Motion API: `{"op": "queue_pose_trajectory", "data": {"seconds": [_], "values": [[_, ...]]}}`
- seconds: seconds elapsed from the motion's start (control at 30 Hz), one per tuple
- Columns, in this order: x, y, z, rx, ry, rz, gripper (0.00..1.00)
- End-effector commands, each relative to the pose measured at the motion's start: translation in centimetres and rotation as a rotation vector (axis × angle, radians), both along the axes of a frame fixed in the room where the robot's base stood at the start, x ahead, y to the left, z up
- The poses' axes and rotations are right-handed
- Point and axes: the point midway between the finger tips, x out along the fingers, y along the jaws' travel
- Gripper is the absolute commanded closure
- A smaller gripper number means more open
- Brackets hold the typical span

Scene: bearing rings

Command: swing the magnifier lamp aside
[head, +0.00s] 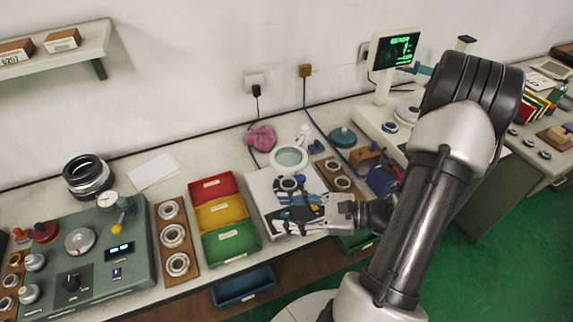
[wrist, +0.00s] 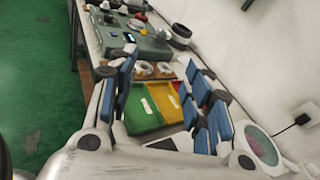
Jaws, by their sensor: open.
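The magnifier lamp has a round white ring head with a pale green lens (head: 288,158). In the head view it sits over the back of a white sheet or mat, near the wall. In the wrist view the lamp head (wrist: 262,147) shows at the lower right, just right of the right-hand finger. My gripper (head: 296,200) is open, with blue-padded fingers, in front of the lamp head and above the white mat (head: 268,205). Nothing shows between the fingers (wrist: 165,105). A bearing ring (head: 289,183) lies between the lamp head and my gripper. I cannot tell whether a finger touches the lamp.
Red (head: 213,187), yellow (head: 221,212) and green (head: 231,241) bins stand left of the mat. A pink cloth (head: 261,138) lies behind. A board with rings (head: 340,174) and a teal round object (head: 342,137) are on the right. A green test device (head: 100,250) stands far left.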

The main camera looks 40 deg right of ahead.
Motion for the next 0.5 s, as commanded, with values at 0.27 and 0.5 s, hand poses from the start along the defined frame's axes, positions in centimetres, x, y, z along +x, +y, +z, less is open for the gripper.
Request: {"op": "queue_pose_trajectory", "data": {"seconds": [0.27,0.5], "values": [[-3.3,-10.7,-6.8,0.338,-0.008,-0.62,0.54],[-5.4,-13.6,-9.6,0.428,-0.014,-0.82,0.54]]}}
